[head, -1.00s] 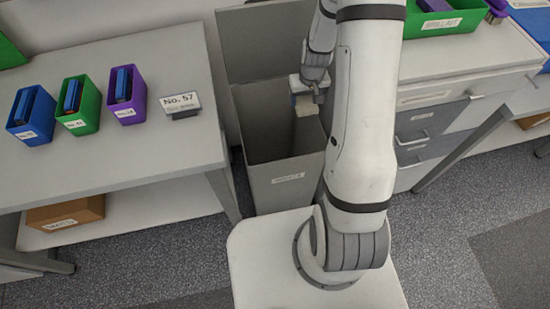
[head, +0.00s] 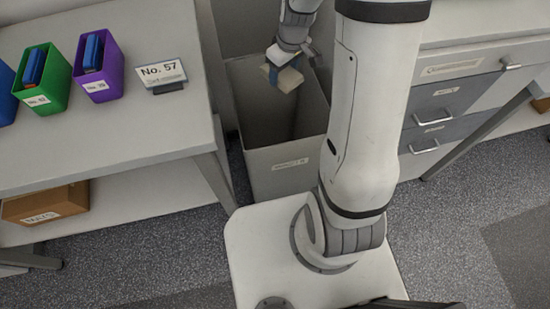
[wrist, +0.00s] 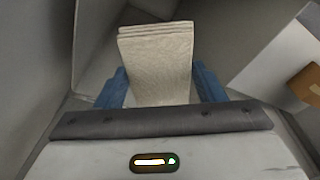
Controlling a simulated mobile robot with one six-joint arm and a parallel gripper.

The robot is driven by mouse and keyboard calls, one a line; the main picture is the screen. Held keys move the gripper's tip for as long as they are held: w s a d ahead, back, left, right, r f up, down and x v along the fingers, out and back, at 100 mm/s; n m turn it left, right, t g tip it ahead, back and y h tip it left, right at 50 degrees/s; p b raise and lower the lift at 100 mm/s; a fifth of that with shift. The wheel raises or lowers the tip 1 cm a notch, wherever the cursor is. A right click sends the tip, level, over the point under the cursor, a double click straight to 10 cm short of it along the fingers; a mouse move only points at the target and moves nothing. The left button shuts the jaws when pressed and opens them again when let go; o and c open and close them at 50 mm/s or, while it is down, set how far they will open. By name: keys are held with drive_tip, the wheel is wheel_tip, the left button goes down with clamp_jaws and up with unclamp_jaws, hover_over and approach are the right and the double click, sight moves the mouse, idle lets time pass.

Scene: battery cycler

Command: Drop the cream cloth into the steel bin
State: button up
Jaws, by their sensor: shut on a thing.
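The cream cloth (head: 289,79) is a small folded pad, held between the blue fingertips of my gripper (head: 273,74). In the wrist view the cloth (wrist: 157,52) stands out between the two blue fingers of my gripper (wrist: 160,90), with its folded layers at the far edge. The steel bin (head: 287,160) is a tall grey open-topped box with a label on its front. In the head view my gripper and the cloth are over the bin's opening, toward its back. The bin's floor is in shadow.
A bench (head: 130,128) stands left of the bin, with a green box (head: 44,85), a purple box (head: 99,72) and a "No. 57" sign (head: 162,75). A cardboard box (head: 45,203) is on its lower shelf. A drawer cabinet (head: 440,103) stands to the right.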

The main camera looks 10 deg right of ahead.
wheel_tip(320, 180, down, 6)
drive_tip(key=b, duration=0.3)
drive_tip(key=shift+r+b, duration=0.1)
drive_tip(key=shift+b, duration=0.3)
drive_tip(key=o, duration=1.1)
drive_tip(key=r, duration=0.2)
drive_tip(key=r+p, duration=0.1)
drive_tip(key=r, duration=0.2)
drive_tip(key=s+r, duration=0.1)
drive_tip(key=r, duration=0.1)
drive_tip(key=shift+d+r, duration=0.25)
drive_tip(key=shift+r, duration=0.1)
